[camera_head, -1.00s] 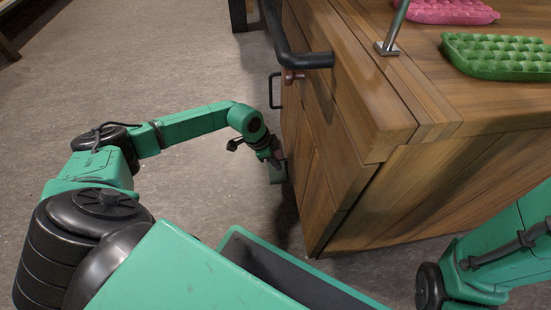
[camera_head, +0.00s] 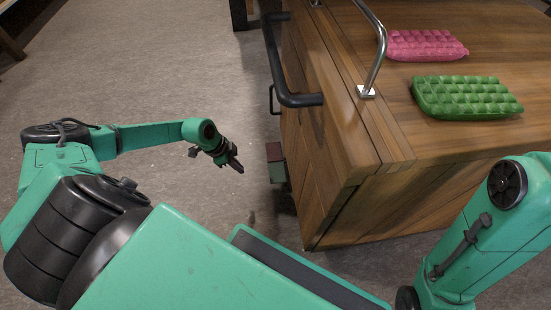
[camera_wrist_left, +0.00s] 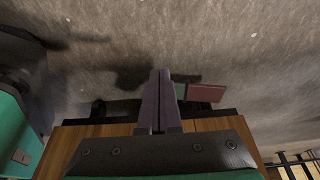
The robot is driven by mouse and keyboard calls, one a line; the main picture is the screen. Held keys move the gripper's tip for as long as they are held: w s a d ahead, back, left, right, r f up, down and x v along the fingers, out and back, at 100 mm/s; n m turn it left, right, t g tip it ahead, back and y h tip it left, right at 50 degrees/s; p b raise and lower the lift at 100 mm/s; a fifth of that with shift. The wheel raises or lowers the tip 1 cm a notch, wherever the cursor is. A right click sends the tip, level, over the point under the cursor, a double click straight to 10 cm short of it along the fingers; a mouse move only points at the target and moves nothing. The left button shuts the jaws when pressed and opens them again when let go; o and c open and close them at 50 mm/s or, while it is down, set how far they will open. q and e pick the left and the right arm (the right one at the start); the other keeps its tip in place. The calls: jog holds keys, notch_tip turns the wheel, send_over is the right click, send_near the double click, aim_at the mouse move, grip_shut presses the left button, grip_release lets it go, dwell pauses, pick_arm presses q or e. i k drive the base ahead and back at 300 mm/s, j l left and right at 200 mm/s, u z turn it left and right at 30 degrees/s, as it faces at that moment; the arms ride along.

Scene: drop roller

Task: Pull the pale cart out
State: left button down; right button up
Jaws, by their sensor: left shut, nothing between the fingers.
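No cart that is clearly pale shows. A brown wooden cabinet (camera_head: 330,170) stands on the right, with a thick black bar handle (camera_head: 277,70) along its left side and a smaller black handle (camera_head: 272,100) below that. My left gripper (camera_head: 237,166) is shut and empty over the floor, left of the cabinet and apart from it. In the left wrist view its fingers (camera_wrist_left: 158,100) are together. A small red and grey-green block (camera_head: 276,165) sticks out low on the cabinet's left side, just right of the gripper. It also shows in the left wrist view (camera_wrist_left: 206,93). My right gripper is out of view.
A pink pad (camera_head: 425,45) and a green pad (camera_head: 466,97) lie on the cabinet top, near a curved metal bar (camera_head: 380,50). A dark leg (camera_head: 238,14) stands at the back. The grey floor (camera_head: 130,80) on the left is clear.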

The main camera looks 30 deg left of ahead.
aim_at(412, 171)
jog(key=k, duration=1)
